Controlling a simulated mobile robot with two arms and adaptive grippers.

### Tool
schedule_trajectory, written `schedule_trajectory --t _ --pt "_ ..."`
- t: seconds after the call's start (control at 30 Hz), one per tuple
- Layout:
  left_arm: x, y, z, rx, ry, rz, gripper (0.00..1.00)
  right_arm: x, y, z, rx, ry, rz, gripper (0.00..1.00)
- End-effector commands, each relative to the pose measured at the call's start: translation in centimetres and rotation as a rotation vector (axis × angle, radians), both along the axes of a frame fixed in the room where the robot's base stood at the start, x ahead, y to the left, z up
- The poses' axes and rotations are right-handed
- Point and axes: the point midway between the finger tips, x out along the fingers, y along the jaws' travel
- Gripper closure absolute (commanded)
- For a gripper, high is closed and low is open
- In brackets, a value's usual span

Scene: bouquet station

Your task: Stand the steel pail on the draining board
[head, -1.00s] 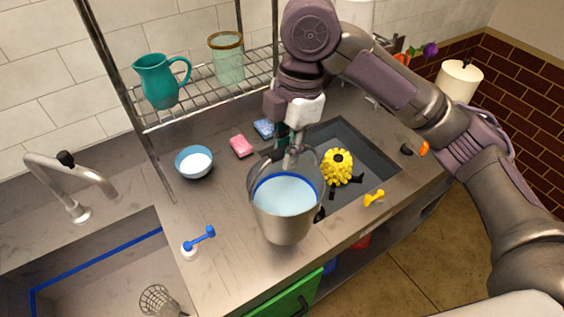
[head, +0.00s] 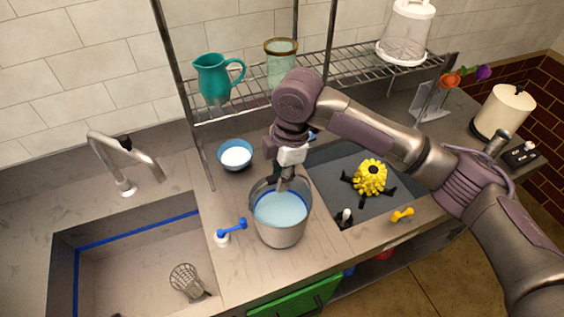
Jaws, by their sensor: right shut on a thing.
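The steel pail (head: 281,236) is upright, with pale blue liquid inside below a blue line. My right gripper (head: 285,183) is above its back rim, shut on the pail, apparently at its handle; the fingertips are partly hidden. The pail is over the counter between the sink and a dark grey recessed board (head: 327,181), which may be the draining board. I cannot tell whether the pail's base touches the counter. My left gripper is not in view.
The sink (head: 130,250) holds a wire basket (head: 186,280). A yellow flower-like thing (head: 369,178) and a small black-and-white item (head: 345,217) are on the dark board. A blue bowl (head: 235,154) stands behind.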

Motion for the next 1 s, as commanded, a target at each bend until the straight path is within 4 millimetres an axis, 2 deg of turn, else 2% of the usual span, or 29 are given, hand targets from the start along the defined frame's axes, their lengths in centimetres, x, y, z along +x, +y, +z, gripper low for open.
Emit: schedule_trajectory --t 0.47,0.5,0.63,1.0 --pt "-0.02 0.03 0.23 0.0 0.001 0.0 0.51 0.09 0.08 -0.4 0.006 -0.004 0.0 1.0" --pt "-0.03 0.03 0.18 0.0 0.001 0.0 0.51 0.0 -0.02 -0.74 0.001 0.0 0.0 0.77" --pt "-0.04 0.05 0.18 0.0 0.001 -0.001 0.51 0.0 -0.03 -0.73 0.001 0.0 0.0 0.55" --pt "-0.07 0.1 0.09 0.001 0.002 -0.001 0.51 0.05 -0.03 -0.28 0.001 -0.002 0.0 0.55"
